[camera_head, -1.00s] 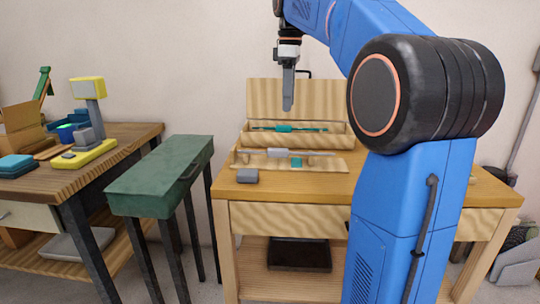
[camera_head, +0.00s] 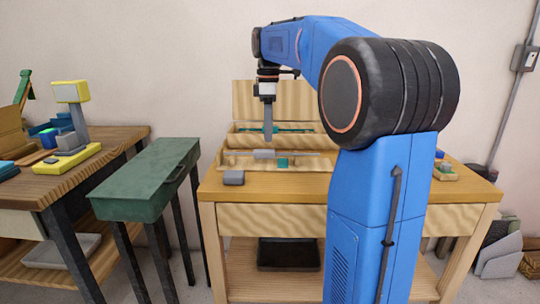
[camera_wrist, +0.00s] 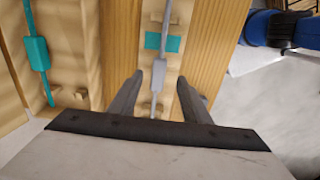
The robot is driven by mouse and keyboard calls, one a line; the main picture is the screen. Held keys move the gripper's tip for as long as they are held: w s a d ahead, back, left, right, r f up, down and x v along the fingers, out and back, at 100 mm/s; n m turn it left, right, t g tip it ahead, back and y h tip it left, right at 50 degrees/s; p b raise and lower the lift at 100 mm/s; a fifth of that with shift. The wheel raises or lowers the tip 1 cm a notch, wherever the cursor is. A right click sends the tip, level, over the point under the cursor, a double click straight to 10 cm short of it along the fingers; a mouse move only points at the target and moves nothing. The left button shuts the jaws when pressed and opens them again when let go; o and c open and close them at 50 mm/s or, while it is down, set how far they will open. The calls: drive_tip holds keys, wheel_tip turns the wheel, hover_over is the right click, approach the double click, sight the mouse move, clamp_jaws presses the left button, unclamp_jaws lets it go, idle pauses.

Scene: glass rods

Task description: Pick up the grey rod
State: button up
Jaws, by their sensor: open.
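The grey rod (camera_head: 264,154) with its thicker grey block lies across the front wooden rack (camera_head: 235,164) on the workbench. In the wrist view the grey rod (camera_wrist: 157,76) runs up the picture between my two fingers. My gripper (camera_head: 268,138) points down above the rod in the head view. In the wrist view my gripper (camera_wrist: 160,76) is open, with one finger on each side of the rod and a gap on both sides. The lower end of the rod is hidden behind the gripper body.
A teal rod (camera_wrist: 38,54) lies in the rear rack, left in the wrist view. A teal square (camera_head: 282,162) marks the front rack. A loose grey block (camera_head: 233,177) sits on the bench's left front. A green table (camera_head: 150,175) stands to the left.

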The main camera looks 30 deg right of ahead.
sight(270, 150)
drive_tip(key=shift+d+f, duration=0.15)
drive_tip(key=shift+f, duration=1.45)
drive_tip(key=shift+d+f, duration=0.1)
drive_tip(key=shift+f, duration=1.45)
clamp_jaws()
drive_tip(key=shift+r, duration=0.1)
